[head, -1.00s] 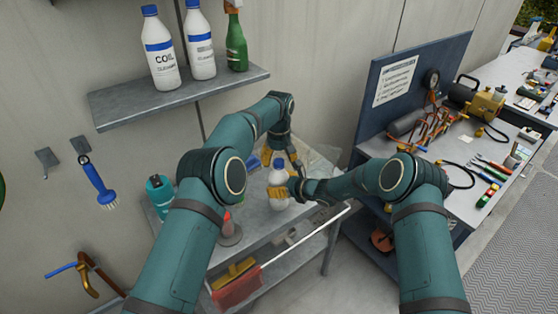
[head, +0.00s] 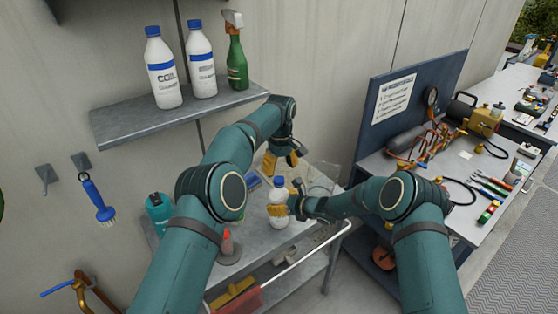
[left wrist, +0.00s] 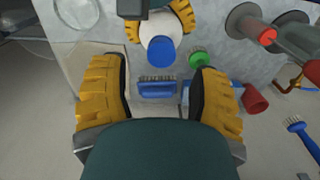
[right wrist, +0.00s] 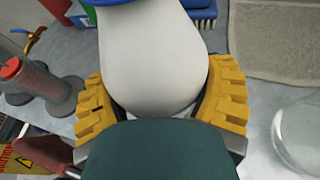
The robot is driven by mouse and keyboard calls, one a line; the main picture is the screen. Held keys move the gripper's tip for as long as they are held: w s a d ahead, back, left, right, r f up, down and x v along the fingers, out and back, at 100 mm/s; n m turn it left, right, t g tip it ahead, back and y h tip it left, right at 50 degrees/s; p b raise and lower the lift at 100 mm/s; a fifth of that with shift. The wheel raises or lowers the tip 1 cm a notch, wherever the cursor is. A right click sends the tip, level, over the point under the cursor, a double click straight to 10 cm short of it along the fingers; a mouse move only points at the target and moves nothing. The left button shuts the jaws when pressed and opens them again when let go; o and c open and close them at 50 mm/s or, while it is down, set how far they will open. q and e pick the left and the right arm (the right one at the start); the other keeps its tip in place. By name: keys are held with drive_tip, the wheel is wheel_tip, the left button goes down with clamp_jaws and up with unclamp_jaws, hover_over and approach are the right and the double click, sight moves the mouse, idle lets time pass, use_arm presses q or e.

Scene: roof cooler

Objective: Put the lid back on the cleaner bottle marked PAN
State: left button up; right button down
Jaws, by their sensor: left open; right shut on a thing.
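A white bottle (head: 278,213) stands upright on the grey bench, its label not readable here. My right gripper (head: 287,207) is shut around its body; the right wrist view shows the fingers on both sides of the white bottle (right wrist: 153,60). A blue lid (head: 279,183) sits on top of the bottle; the left wrist view also shows the lid (left wrist: 161,50) on it, though I cannot tell how tightly. My left gripper (head: 280,160) is open and empty, above and behind the lid, not touching it.
A blue brush (left wrist: 157,88) and a green round brush (left wrist: 200,58) lie near the bottle. A teal container (head: 159,212) and a red-topped grey stand (head: 229,250) are to its left. White bottles (head: 163,75) and a green spray bottle (head: 237,62) stand on the wall shelf (head: 185,118).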

sight(279, 179)
use_arm(q)
drive_tip(key=n, duration=0.3)
drive_tip(key=r+n, duration=0.1)
drive_tip(key=n, duration=0.3)
drive_tip(key=shift+r, duration=0.15)
drive_tip(key=n, duration=0.3)
drive_tip(key=shift+r, duration=0.3)
drive_tip(key=n, duration=0.4)
drive_tip(key=shift+w+a+r, duration=0.1)
drive_tip(key=shift+a+r, duration=0.1)
drive_tip(key=shift+r, duration=0.2)
drive_tip(key=shift+f, duration=4.05)
drive_tip(key=shift+o, duration=0.3)
clamp_jaws()
